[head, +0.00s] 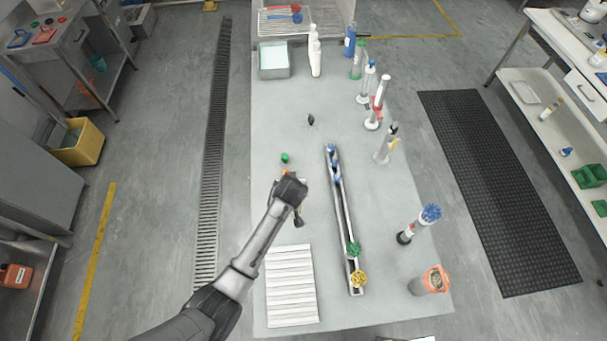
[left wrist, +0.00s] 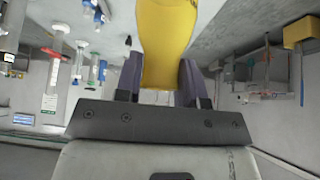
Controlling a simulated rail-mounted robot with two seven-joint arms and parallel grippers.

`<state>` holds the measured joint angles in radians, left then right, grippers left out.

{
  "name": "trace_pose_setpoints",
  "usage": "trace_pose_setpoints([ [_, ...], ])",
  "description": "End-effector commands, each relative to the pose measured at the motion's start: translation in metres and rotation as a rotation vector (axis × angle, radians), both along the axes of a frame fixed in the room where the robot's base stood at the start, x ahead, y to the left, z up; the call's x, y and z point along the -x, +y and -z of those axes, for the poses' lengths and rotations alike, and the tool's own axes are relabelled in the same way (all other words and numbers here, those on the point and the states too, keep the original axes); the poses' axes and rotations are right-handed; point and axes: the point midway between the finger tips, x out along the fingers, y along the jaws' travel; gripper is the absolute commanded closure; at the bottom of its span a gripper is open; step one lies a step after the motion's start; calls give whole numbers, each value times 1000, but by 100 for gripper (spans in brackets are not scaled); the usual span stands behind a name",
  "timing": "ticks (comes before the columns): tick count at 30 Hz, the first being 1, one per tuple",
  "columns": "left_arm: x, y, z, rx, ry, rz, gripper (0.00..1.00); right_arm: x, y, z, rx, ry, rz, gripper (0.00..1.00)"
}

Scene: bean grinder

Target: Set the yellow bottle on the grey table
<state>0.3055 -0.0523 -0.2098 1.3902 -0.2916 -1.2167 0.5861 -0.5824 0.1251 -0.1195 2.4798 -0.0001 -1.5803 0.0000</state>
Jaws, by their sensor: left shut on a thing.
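The yellow bottle (left wrist: 165,40) fills the upper middle of the left wrist view, between the two dark fingers of my left gripper (left wrist: 160,80), which is shut on it. In the head view my left gripper (head: 291,189) is over the middle of the long grey table (head: 280,125) and hides most of what it holds. A small green cap (head: 285,158) shows just beyond it; I cannot tell whether it belongs to the bottle. Whether the bottle touches the table is not clear. My right gripper is not in view.
A narrow rack (head: 343,215) with blue, green and yellow pieces stands right of the gripper. A white ribbed mat (head: 291,286) lies nearer. Several cylinders line the right edge, including a white and red one (head: 377,105). The table's left-centre is mostly clear.

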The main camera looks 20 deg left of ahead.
Motion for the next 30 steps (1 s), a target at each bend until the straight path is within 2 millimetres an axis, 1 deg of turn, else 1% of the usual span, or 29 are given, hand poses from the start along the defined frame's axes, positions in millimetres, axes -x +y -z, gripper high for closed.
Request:
trace_pose_setpoints([
  [3, -1, 0, 10, -1, -3, 0, 100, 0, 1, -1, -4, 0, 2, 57],
  [7, -1, 0, 19, -1, -2, 0, 100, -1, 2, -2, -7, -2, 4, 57],
  [12, -1, 0, 40, -2, -1, 0, 100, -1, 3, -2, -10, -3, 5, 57],
  [15, -1, 0, 48, -1, -3, 1, 100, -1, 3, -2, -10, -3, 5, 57],
  [28, -1, 0, 53, 0, -4, 1, 100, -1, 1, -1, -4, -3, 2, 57],
  [29, 0, 0, 54, 0, -3, 1, 62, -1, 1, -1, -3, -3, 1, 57],
  [30, 0, 0, 53, 0, -3, 1, 58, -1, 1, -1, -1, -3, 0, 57],
])
